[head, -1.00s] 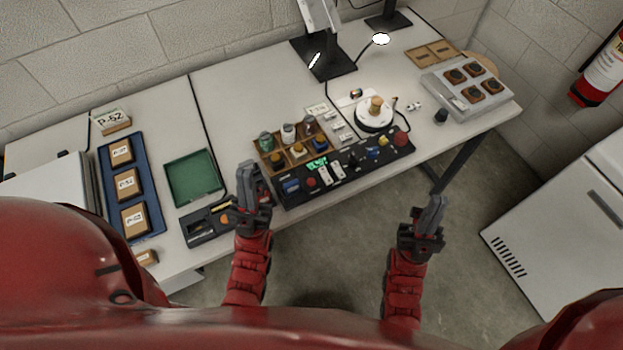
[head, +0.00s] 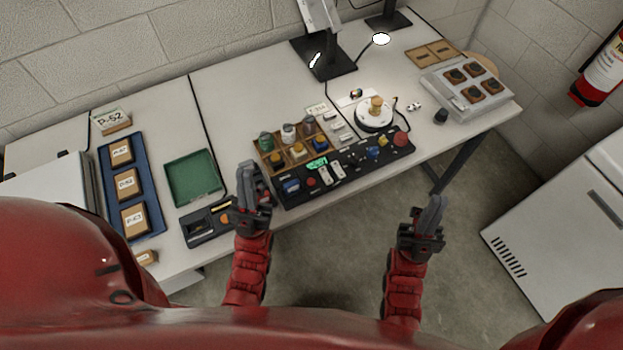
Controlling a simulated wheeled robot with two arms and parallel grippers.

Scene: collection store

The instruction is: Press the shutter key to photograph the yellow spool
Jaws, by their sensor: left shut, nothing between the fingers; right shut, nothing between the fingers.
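A yellow-tan spool (head: 376,103) stands upright on a round white turntable (head: 372,118) at the back right of the table. I cannot tell which key is the shutter key. My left gripper (head: 247,172) is shut and empty, just left of the panel's left end. My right gripper (head: 432,207) is shut and empty, in front of the table beyond the panel's right end.
A wooden tray (head: 266,147) of several spools and jars stands behind the panel. A green tray (head: 192,178), a blue tray (head: 157,222) and a black tool tray (head: 196,229) lie left.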

